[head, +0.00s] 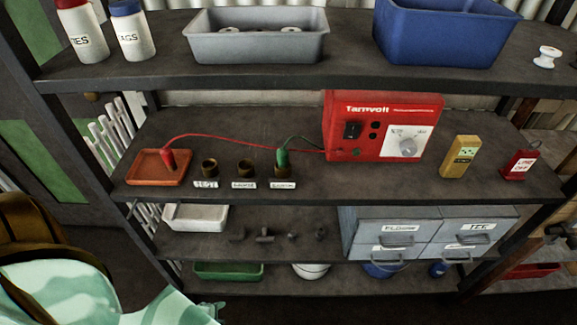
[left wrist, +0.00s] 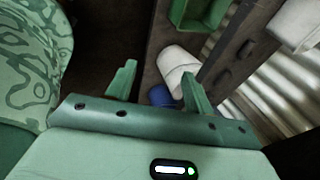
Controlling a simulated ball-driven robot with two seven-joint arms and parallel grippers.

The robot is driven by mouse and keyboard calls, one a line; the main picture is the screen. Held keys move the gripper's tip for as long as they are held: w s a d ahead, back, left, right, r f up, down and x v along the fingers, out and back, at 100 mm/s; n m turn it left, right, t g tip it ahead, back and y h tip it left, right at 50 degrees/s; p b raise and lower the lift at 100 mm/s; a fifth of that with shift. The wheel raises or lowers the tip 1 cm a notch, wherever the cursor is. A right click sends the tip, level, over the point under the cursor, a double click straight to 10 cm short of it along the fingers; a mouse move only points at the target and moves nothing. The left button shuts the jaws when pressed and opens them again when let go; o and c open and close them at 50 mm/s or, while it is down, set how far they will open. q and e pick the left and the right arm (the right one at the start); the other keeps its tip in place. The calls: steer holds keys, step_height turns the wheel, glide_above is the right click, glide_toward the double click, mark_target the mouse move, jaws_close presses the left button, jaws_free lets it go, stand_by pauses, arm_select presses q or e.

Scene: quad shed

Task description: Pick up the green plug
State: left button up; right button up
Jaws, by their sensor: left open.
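The green plug (head: 282,157) stands upright in the rightmost of three brass sockets on the middle shelf, in the head view. A green cable runs from it to the red Tamvolt box (head: 385,125). My left gripper (left wrist: 160,88) is open and empty in the left wrist view, with its two green fingers apart. In the head view only a little of it (head: 210,311) shows at the bottom edge, low and to the left of the plug, well apart from it. The plug is not visible in the left wrist view. My right gripper is in neither view.
A red plug (head: 168,160) with a red cable stands on the orange tray (head: 145,167). Two empty brass sockets (head: 209,167) (head: 246,167) stand left of the green plug. A yellow meter (head: 460,157) is at right. The upper shelf (head: 350,72) overhangs behind; the front strip is clear.

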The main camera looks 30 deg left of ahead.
arm_select(q)
steer(key=w+a+r+m+t+b, duration=0.2)
steer(key=w+r+m+t, duration=0.3)
steer(key=w+r+m, duration=0.55)
steer(key=m+t, duration=0.7)
steer(key=m, duration=0.6)
glide_toward(280, 155)
steer(key=w+p, duration=0.1)
steer(key=w, duration=0.4)
steer(key=shift+w+a, duration=0.1)
steer(key=shift+w, duration=0.25)
steer(key=w, duration=0.6)
steer(key=shift+a, duration=0.4)
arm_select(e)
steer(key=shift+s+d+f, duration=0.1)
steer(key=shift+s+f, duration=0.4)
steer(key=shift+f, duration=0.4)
arm_select(q)
steer(key=shift+c, duration=0.2)
steer(key=c, duration=1)
